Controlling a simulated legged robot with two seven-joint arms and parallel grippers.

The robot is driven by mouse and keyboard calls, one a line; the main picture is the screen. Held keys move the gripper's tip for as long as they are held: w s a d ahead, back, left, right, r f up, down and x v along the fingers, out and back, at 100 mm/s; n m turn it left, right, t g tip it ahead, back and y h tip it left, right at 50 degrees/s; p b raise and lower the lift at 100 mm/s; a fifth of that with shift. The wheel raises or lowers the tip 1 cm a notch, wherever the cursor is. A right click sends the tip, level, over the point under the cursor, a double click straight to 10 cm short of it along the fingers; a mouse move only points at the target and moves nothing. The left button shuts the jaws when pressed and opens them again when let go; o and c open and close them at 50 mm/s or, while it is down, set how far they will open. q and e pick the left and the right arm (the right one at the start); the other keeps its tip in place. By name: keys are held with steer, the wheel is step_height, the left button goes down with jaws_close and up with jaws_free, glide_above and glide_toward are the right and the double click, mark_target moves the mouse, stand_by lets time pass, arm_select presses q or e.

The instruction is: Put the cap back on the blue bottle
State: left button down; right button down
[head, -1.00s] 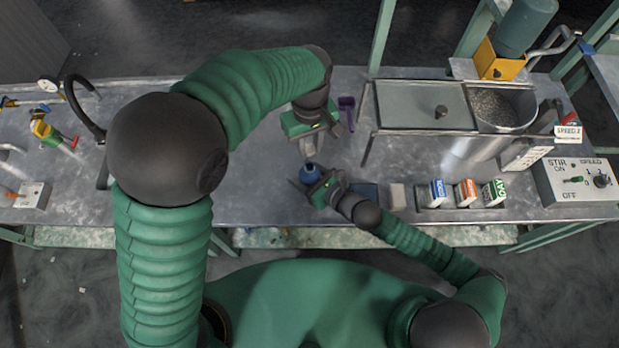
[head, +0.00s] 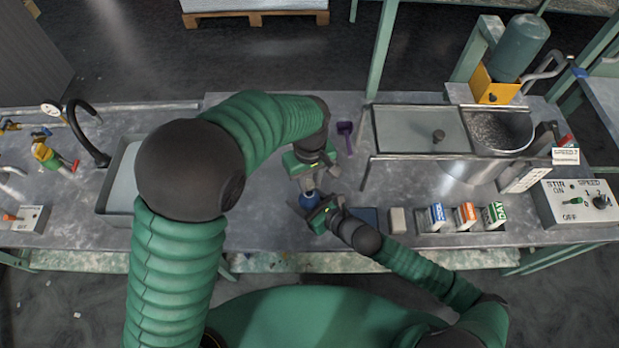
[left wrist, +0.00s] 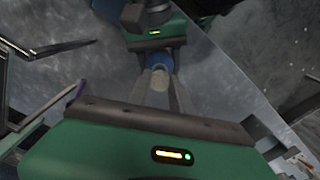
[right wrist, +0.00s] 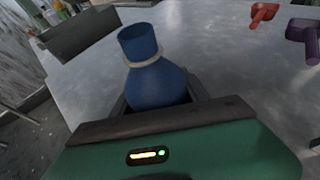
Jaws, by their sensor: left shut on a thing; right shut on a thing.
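The blue bottle (right wrist: 155,85) has a round body, a narrower neck and a pale ring around the neck. It stands upright in my right gripper (head: 313,207), which is shut on its body; the bottle also shows in the head view (head: 308,200). My left gripper (head: 308,180) is just behind and above the bottle. In the left wrist view its fingers are shut on a small pale cap (left wrist: 160,80), with the bottle's blue top (left wrist: 158,62) just beyond. The left gripper is not visible in the right wrist view.
A purple scoop (head: 345,135) lies behind the grippers, near a lidded metal tank (head: 420,130). Several labelled cartons (head: 465,215) stand at the front right beside a switch box (head: 572,205). A sink (head: 122,160) is at the left. The bench between sink and bottle is clear.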

mark_target(309, 201)
arm_select(q)
steer(key=shift+f, duration=0.1)
stand_by(0.4)
steer(key=shift+f, duration=0.85)
steer(key=shift+f, duration=0.55)
